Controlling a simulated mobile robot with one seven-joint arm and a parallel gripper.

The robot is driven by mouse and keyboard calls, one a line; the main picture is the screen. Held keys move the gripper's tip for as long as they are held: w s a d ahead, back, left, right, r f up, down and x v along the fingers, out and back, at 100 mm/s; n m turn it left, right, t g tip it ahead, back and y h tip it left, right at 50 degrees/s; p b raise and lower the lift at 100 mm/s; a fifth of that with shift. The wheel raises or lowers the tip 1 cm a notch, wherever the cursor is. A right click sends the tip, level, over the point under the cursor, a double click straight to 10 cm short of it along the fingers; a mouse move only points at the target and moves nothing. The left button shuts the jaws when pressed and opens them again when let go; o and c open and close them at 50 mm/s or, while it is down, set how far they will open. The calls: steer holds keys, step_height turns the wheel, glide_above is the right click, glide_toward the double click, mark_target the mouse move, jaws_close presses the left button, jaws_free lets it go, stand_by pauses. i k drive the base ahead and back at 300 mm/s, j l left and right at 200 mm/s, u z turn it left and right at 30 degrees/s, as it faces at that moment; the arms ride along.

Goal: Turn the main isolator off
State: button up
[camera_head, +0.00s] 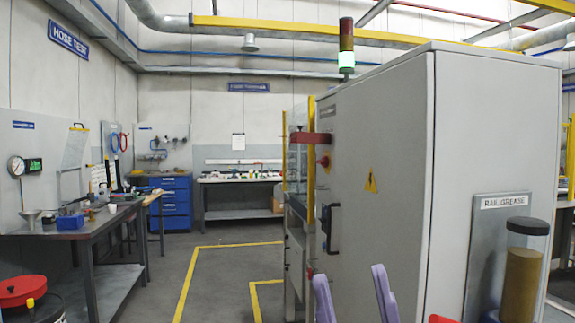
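A tall grey cabinet (385,175) stands right of centre. On its left-hand face is a small red knob (323,162), seen at a steep angle, which looks like the main isolator. Its exact switch position is too small to tell. My gripper (350,275) shows at the bottom centre as two purple fingers, spread apart with nothing visible between them. It is in front of the cabinet and appears lower than the red knob, well apart from it. The rest of my gripper is below the frame.
A red bar (311,139) juts out above the knob. A grease cylinder (522,270) stands at right. A workbench (70,235) is at left; yellow-lined floor (225,270) between is clear.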

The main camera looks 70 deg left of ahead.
mark_target(325, 162)
steer(key=u, duration=1.9)
steer(key=i+u, duration=0.1)
steer(key=i, duration=0.35)
steer(key=i+l+u, duration=0.1)
steer(key=i, duration=0.35)
steer(key=i+l+u, duration=0.1)
steer(key=i, duration=0.35)
steer(key=i+l+u, duration=0.15)
steer(key=i, duration=0.25)
steer(key=l, duration=0.1)
